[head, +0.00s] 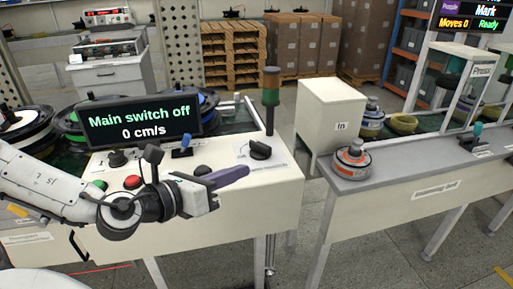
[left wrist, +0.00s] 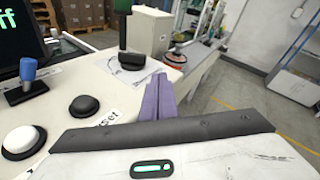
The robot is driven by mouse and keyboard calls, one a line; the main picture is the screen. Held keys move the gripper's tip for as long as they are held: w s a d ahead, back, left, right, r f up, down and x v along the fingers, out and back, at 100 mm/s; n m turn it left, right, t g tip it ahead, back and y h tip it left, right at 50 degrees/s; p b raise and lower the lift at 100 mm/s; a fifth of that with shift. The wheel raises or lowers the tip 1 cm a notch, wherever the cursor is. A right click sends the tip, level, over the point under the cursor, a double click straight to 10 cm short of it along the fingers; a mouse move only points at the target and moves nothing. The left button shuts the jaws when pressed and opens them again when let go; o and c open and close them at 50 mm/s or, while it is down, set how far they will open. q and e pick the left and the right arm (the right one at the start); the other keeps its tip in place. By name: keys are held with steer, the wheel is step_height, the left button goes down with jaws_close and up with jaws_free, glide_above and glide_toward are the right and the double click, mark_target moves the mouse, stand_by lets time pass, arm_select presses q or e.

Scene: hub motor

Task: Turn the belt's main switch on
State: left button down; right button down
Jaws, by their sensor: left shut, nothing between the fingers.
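A dark screen (head: 142,122) on the belt's control desk (head: 262,187) reads "Main switch off" and "0 cm/s". A black rotary switch (head: 260,150) sits on a white label plate at the desk's right side. It also shows in the left wrist view (left wrist: 132,61), beyond my fingers. My left gripper (head: 245,171) has purple fingers, shut and empty, reaching over the desk's front right part. In the head view the fingertips appear just below and left of the rotary switch, with a gap between them. My right gripper is not in view.
The desk also holds a blue-topped lever (head: 183,147), a black knob (head: 117,158), a red button (head: 132,181), a green button (head: 100,185) and a black button (head: 202,170). A signal tower (head: 270,100) stands behind the switch. A grey bench (head: 420,160) stands to the right.

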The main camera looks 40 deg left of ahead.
mark_target(264, 151)
arm_select(q)
steer(key=a+m, duration=0.1)
steer(key=s+a+m, duration=0.1)
steer(key=s+a+y, duration=0.1)
steer(key=a, duration=0.1)
steer(key=shift+a+m+g, duration=0.1)
steer(key=shift+m+g, duration=0.2)
steer(key=shift+m, duration=0.1)
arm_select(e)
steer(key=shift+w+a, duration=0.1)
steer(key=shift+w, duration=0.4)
arm_select(q)
steer(key=shift+w, duration=0.1)
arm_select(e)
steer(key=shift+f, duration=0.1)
